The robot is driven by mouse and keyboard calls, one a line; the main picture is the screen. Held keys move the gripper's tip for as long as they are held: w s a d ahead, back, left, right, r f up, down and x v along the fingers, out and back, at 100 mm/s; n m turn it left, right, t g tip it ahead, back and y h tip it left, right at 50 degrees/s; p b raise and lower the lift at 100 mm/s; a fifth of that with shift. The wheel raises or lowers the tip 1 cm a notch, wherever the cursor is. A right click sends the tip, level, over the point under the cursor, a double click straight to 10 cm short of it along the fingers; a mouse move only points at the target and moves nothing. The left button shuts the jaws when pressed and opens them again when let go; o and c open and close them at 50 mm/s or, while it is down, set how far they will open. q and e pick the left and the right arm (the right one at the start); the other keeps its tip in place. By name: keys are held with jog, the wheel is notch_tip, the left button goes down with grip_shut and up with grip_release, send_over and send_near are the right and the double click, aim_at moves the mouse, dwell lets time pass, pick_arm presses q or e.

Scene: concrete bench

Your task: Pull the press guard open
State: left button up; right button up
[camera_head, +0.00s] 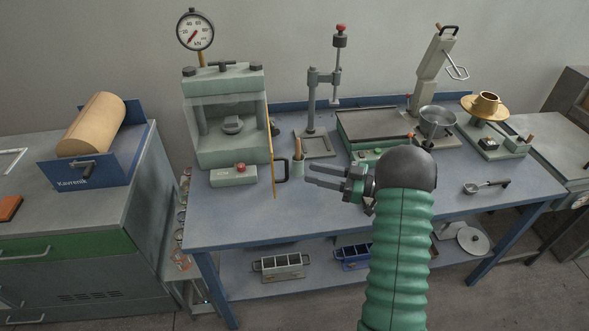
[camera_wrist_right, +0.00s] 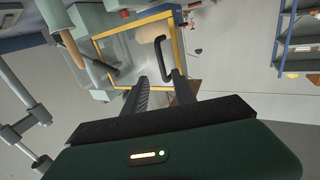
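The press (camera_head: 226,125) is a pale green frame at the left of the bench, with a dial gauge on top. Its guard (camera_head: 273,150) is a clear panel with a yellow frame, seen nearly edge-on at the press's right side. A black handle (camera_head: 283,170) sticks out from it to the right. In the wrist view the guard's yellow frame (camera_wrist_right: 97,54) and black handle (camera_wrist_right: 162,57) show face-on. My right gripper (camera_head: 307,174) is open and empty, just right of the handle. In the wrist view its fingertips (camera_wrist_right: 160,76) are spread on either side of the handle's near part; contact cannot be told. My left gripper is not in view.
A scoop (camera_head: 486,187) lies at the right. The bench front (camera_head: 240,215) is clear.

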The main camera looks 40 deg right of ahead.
jog(key=v, duration=0.8)
jog(key=shift+s+d+f, duration=0.1)
